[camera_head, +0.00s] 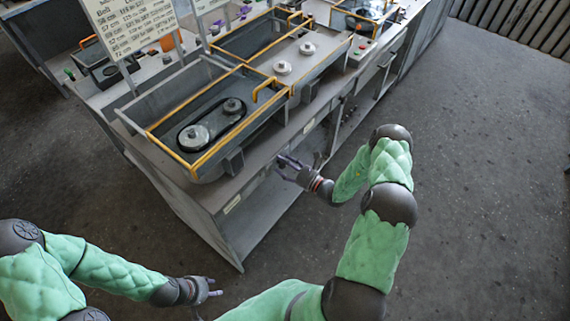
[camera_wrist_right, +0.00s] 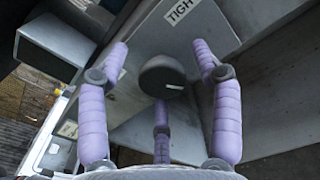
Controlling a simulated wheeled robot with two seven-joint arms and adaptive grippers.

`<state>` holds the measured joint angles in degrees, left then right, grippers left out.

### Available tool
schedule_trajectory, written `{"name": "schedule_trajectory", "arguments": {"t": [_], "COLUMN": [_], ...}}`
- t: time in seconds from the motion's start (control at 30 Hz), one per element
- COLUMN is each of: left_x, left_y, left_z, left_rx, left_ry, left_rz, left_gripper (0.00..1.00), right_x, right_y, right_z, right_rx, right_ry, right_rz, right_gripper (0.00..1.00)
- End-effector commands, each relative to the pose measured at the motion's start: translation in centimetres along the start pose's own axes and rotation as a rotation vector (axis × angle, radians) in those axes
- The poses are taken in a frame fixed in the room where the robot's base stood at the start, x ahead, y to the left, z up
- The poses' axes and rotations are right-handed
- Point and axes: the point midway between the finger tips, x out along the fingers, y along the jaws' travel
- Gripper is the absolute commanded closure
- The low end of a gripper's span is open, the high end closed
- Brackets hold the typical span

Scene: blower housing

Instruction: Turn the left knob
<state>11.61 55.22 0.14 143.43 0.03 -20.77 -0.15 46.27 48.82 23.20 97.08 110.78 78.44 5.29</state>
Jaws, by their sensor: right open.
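A dark round knob (camera_wrist_right: 162,76) with a small white mark shows in the right wrist view, on a grey panel beside a label (camera_wrist_right: 180,10) reading "TIGH". My right gripper (camera_wrist_right: 160,62) is open, with purple fingers on both sides of the knob and a third below it in the picture. No finger visibly touches it. In the head view the right gripper (camera_head: 286,162) is at the front of the grey workbench (camera_head: 215,205). The knob is not discernible there, and I cannot tell whether it is the left one. My left gripper (camera_head: 212,290) is low, away from the bench; its opening is unclear.
An open grey housing with a yellow rim (camera_head: 201,163) and a belt on two pulleys (camera_head: 212,122) stands on the bench. A dark box-shaped part (camera_wrist_right: 55,45) is beside the right gripper. Sign boards (camera_head: 130,25) stand behind. The floor (camera_head: 480,180) at right is clear.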

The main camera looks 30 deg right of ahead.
Motion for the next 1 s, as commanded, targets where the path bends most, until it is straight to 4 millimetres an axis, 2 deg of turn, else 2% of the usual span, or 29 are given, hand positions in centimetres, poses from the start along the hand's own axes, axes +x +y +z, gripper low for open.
{"name": "schedule_trajectory", "arguments": {"t": [0.03, 0.2, 0.23, 0.43, 0.7, 0.97, 1.0], "left_x": [0.00, 0.00, -0.01, 0.03, 0.19, 0.17, 0.17], "left_y": [0.00, 0.00, 0.00, -0.01, -0.07, -0.06, -0.06], "left_z": [0.00, 0.00, 0.00, 0.00, -0.01, 0.00, 0.00], "left_rx": [0.000, 0.000, 0.000, 0.000, 0.000, 0.000, 0.000], "left_ry": [0.000, 0.000, 0.000, 0.000, 0.000, 0.000, 0.000], "left_rz": [0.000, 0.000, 0.000, 0.000, 0.000, 0.000, 0.000], "left_gripper": [0.60, 0.60, 0.60, 0.60, 0.60, 0.60, 0.60], "right_x": [-0.01, -0.03, -0.02, 0.00, 0.04, 0.07, 0.07], "right_y": [-0.01, -0.03, -0.04, -0.10, -0.12, -0.17, -0.18], "right_z": [0.01, 0.03, 0.05, 0.18, 0.35, 0.49, 0.51], "right_rx": [0.000, -0.001, -0.001, -0.026, -0.173, -0.183, -0.183], "right_ry": [0.000, -0.001, -0.001, -0.003, -0.006, -0.009, -0.009], "right_rz": [0.000, 0.000, 0.000, 0.000, -0.001, -0.001, -0.001], "right_gripper": [0.35, 0.83, 0.90, 0.90, 0.90, 0.90, 0.55]}}
